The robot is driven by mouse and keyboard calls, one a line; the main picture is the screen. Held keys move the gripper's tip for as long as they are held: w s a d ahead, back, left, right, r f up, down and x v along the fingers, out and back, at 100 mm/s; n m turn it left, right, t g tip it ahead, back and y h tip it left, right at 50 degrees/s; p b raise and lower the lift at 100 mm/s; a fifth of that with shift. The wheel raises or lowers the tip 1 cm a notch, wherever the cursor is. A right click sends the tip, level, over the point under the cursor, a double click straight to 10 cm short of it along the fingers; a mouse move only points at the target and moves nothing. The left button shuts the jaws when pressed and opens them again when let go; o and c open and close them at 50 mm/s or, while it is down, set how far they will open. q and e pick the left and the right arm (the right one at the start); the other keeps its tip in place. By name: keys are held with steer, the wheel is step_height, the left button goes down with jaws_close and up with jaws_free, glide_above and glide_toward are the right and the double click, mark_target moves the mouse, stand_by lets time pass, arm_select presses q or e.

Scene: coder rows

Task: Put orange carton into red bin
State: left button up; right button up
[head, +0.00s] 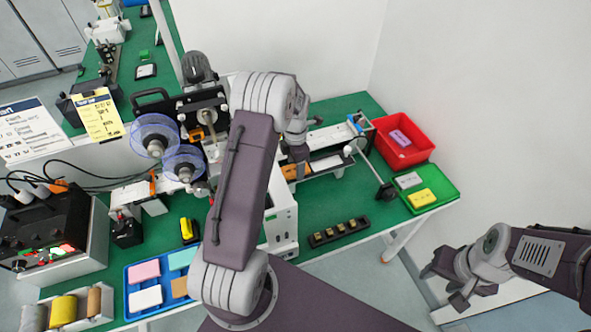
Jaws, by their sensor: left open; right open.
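The orange carton (290,172) appears to lie on the machine's conveyor, just below my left gripper, and is partly hidden by my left arm. My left gripper (298,154) is open, its fingers close above the carton; I cannot tell if they touch it. The red bin (426,147) stands at the table's right back corner, to the right of the gripper, with a pink-purple carton (400,138) in it. My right gripper (459,291) is open and empty, low at the right, off the table.
A green tray (446,191) with a grey carton (408,180) and a yellow carton (422,198) sits in front of the bin. A dark strip with brass pieces (339,232) lies at the front edge. The coding machine with clear reels (155,136) stands left of my arm.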

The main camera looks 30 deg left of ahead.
arm_select(q)
steer(key=c, duration=0.8)
steer(key=shift+r+p, duration=2.25)
steer(key=shift+r, duration=0.3)
steer(key=shift+c, duration=0.2)
